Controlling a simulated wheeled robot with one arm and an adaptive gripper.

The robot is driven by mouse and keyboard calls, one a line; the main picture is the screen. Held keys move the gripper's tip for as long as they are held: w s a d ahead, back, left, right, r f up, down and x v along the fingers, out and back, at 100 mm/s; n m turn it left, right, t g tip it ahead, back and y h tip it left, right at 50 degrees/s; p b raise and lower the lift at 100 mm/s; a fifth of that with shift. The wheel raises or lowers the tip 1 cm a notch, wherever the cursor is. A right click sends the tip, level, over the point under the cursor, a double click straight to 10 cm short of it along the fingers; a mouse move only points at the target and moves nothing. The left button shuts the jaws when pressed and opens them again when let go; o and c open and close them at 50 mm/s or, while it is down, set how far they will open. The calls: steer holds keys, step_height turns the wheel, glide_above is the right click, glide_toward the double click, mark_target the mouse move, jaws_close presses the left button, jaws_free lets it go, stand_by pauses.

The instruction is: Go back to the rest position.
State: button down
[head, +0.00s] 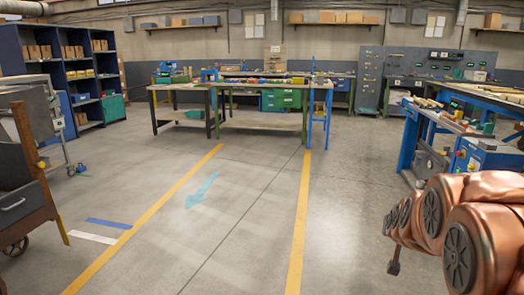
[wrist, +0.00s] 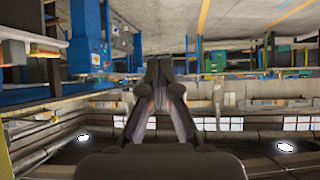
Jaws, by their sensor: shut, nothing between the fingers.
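My gripper (wrist: 159,72) shows in the wrist view with its two dark fingers meeting at the tips. It is shut and empty. The wrist view looks out over the hall upside down, with the floor at the top and the roof below. In the head view my copper-coloured arm is folded at the right edge. A dark part in front of it at the lower right may be my gripper, but it is too small to tell.
Workbenches (head: 180,88) stand across the far end. A blue machine bench (head: 425,130) is at the right. A dark cart (head: 22,195) stands at the near left, blue shelves (head: 70,68) behind it. The floor lane (head: 235,210) between yellow lines is clear.

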steer(key=s+a+f+n+g+y, duration=0.2)
steer(key=s+a+f+g, duration=0.15)
steer(key=s+a, duration=0.45)
steer(key=s+a+f+n+g+y, duration=0.1)
steer(key=s+a+f+g+y, duration=0.2)
steer(key=s+a, duration=0.5)
steer(key=s+a+f+n+g, duration=0.1)
steer(key=s+a+g, duration=0.15)
steer(key=s, duration=0.65)
steer(key=s+a+f+n+g, duration=0.1)
steer(key=s+a+g, duration=0.15)
steer(key=s, duration=0.65)
step_height(320, 180, up, 25)
steer(key=s+p, duration=0.3)
steer(key=p, duration=2)
steer(key=shift+f+h, duration=0.15)
steer(key=shift+h, duration=0.15)
steer(key=shift+d, duration=0.15)
